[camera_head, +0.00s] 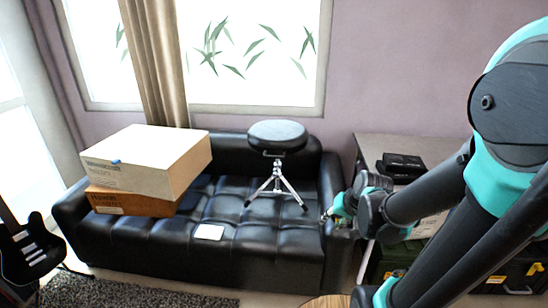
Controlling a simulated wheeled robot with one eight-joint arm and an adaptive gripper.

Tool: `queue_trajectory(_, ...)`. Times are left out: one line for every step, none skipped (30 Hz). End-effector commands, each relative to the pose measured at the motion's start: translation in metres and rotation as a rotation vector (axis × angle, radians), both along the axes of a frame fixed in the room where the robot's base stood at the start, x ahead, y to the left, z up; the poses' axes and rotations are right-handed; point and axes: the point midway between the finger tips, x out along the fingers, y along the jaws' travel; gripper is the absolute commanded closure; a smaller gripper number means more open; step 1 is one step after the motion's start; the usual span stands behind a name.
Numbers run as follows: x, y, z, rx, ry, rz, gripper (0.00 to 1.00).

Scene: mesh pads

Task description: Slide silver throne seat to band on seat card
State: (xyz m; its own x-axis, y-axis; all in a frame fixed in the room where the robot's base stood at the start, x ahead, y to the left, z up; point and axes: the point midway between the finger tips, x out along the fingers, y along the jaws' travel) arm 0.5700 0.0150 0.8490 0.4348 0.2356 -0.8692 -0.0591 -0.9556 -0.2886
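The silver throne seat (277,137) has a round black cushion on a silver tripod. It stands upright on the right part of the black sofa, its feet spread on the seat. The seat card (209,232) is a small pale rectangle lying flat near the sofa's front edge, to the left of the tripod and apart from it. A band on the card cannot be made out. My gripper (328,215) is beside the sofa's right armrest, right of the throne and apart from it in the picture. Its fingers are too small to read.
A large cardboard box (150,160) rests on a brown box (130,203) on the sofa's (200,262) left part. A grey table (430,150) with black items stands at right. A dark guitar (30,250) is at far left. The sofa seat between card and tripod is clear.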

Motion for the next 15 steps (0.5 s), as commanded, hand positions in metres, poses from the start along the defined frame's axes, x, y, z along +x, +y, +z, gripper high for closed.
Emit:
queue_trajectory(0.019,0.010,0.003,0.057,-0.012,-0.015,0.66)
queue_trajectory(0.029,0.016,0.006,0.094,-0.019,-0.026,0.66)
queue_trajectory(0.043,0.024,0.008,0.141,-0.029,-0.040,0.66)
queue_trajectory(0.053,0.029,0.010,0.178,-0.035,-0.049,0.66)
queue_trajectory(0.063,0.035,0.012,0.215,-0.042,-0.061,0.66)
queue_trajectory(0.077,0.042,0.015,0.264,-0.050,-0.076,0.66)
queue_trajectory(0.087,0.047,0.017,0.301,-0.055,-0.086,0.66)
queue_trajectory(0.097,0.052,0.018,0.337,-0.062,-0.098,0.66)
queue_trajectory(0.110,0.058,0.020,0.387,-0.068,-0.114,0.66)
queue_trajectory(0.120,0.063,0.021,0.423,-0.072,-0.125,0.66)
queue_trajectory(0.130,0.067,0.023,0.460,-0.078,-0.137,0.66)
queue_trajectory(0.143,0.072,0.024,0.509,-0.084,-0.153,0.66)
queue_trajectory(0.153,0.075,0.025,0.547,-0.086,-0.165,0.66)
queue_trajectory(0.162,0.078,0.026,0.583,-0.091,-0.178,0.66)
queue_trajectory(0.175,0.082,0.027,0.632,-0.095,-0.195,0.66)
